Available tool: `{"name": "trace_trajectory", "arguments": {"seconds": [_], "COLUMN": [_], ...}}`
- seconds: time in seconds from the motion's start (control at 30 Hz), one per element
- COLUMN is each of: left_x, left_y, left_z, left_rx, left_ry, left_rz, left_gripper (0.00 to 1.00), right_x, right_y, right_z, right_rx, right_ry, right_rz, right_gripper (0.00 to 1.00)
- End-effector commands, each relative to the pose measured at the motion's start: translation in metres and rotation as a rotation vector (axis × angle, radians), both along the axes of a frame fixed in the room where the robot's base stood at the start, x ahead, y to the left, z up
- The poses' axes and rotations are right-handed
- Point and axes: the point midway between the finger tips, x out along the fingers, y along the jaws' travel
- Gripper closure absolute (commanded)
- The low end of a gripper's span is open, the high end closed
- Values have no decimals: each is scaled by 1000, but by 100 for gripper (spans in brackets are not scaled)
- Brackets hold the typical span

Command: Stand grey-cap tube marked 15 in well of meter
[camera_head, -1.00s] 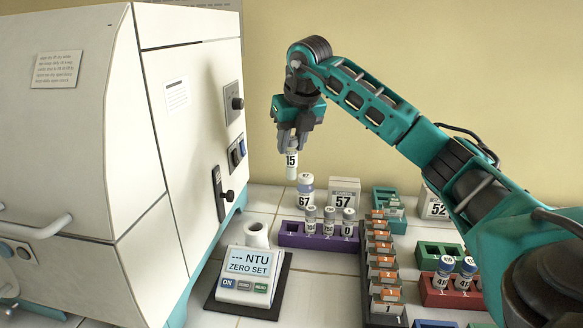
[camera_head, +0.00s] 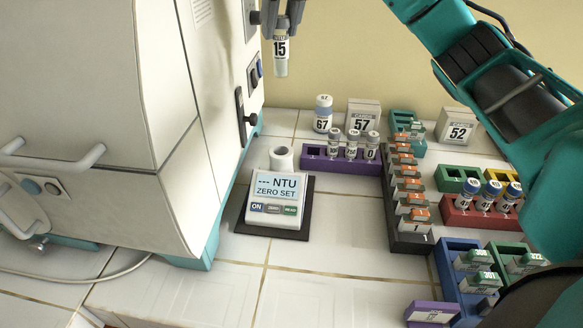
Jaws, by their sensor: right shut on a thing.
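The tube marked 15 (camera_head: 281,52) hangs upright below my right gripper (camera_head: 281,20), which is shut on its top end. The gripper hides the cap, and the upper part of the gripper is cut off by the top edge. The meter (camera_head: 274,200) stands on a dark base on the bench, its screen reading "--- NTU ZERO SET". Its well (camera_head: 281,158) is a white round collar at the back of the meter. The tube is well above the well, apart from it. My left gripper is not in view.
The large white incubator (camera_head: 100,90) fills the left. A purple rack (camera_head: 318,159) with several vials, a bottle marked 67 (camera_head: 323,114) and a box marked 57 (camera_head: 362,116) stand right of the meter. A dark slide rack (camera_head: 400,238), a red rack (camera_head: 455,219) and a blue rack (camera_head: 447,265) lie farther right.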

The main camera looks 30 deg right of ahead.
Motion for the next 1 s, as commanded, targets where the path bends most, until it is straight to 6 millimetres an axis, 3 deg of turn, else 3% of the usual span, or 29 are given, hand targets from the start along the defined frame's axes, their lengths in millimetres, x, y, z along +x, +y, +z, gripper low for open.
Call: {"name": "trace_trajectory", "arguments": {"seconds": [0.13,0.23,0.7,0.8,1.0], "left_x": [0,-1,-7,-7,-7], "left_y": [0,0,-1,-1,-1], "left_z": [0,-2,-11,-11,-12], "left_rx": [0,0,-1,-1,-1], "left_ry": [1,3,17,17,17], "left_rz": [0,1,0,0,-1], "left_gripper": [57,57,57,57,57], "right_x": [-2,-3,-4,-4,-3], "right_y": [12,14,14,13,13], "right_z": [3,-8,-127,-143,-156], "right_rx": [-6,-8,-9,-7,-7], "right_ry": [-1,1,3,1,-1], "right_rz": [18,19,19,19,19], "right_gripper": [99,99,99,99,99]}}
